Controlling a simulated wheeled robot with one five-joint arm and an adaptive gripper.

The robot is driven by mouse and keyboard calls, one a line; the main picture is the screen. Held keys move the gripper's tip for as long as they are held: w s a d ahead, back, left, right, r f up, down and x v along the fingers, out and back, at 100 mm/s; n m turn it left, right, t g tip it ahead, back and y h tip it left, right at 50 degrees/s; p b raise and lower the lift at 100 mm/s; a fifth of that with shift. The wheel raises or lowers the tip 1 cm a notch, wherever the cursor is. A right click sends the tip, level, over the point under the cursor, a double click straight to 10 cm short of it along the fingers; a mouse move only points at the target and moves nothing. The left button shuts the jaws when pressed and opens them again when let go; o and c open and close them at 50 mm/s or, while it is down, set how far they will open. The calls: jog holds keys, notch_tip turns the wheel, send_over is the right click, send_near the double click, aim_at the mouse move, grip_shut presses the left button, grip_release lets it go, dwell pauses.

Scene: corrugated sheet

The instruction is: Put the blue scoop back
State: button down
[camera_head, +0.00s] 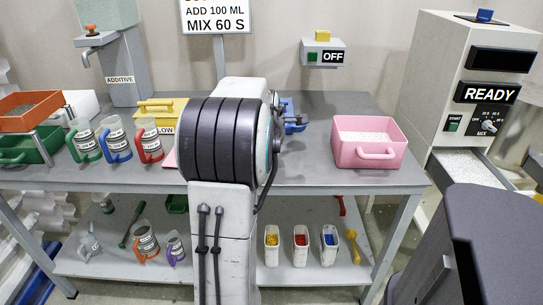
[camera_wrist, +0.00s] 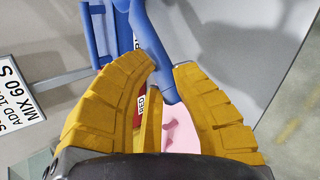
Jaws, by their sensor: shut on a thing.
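My gripper (camera_wrist: 165,74) has its yellow fingers closed around part of the blue scoop (camera_wrist: 147,38), whose blue bars run up from between the fingertips in the wrist view. In the head view the blue scoop (camera_head: 292,117) shows just right of my arm, over the back middle of the grey worktable. My gripper is mostly hidden behind my own arm there. Whether the scoop touches the table cannot be told.
A pink tub (camera_head: 367,155) of white grains stands at the table's right. Mugs, including a blue-handled one (camera_head: 118,140), stand at the left. The lower shelf (camera_head: 310,276) holds bins with yellow, red and blue contents (camera_head: 329,240), and a yellow scoop (camera_head: 353,246). The READY machine (camera_head: 470,70) stands right.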

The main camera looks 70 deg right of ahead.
jog(key=shift+f+b, duration=1.05)
jog(key=shift+f, duration=2.5)
jog(key=shift+f, duration=0.15)
jog(key=c, duration=1.1)
grip_release()
jog(key=shift+c, duration=0.2)
jog(key=shift+a+r, duration=0.15)
jog(key=shift+r, duration=0.25)
jog(key=p+v, duration=0.2)
jog(key=v, duration=0.9)
jog(key=shift+a, duration=0.15)
jog(key=shift+r, duration=0.15)
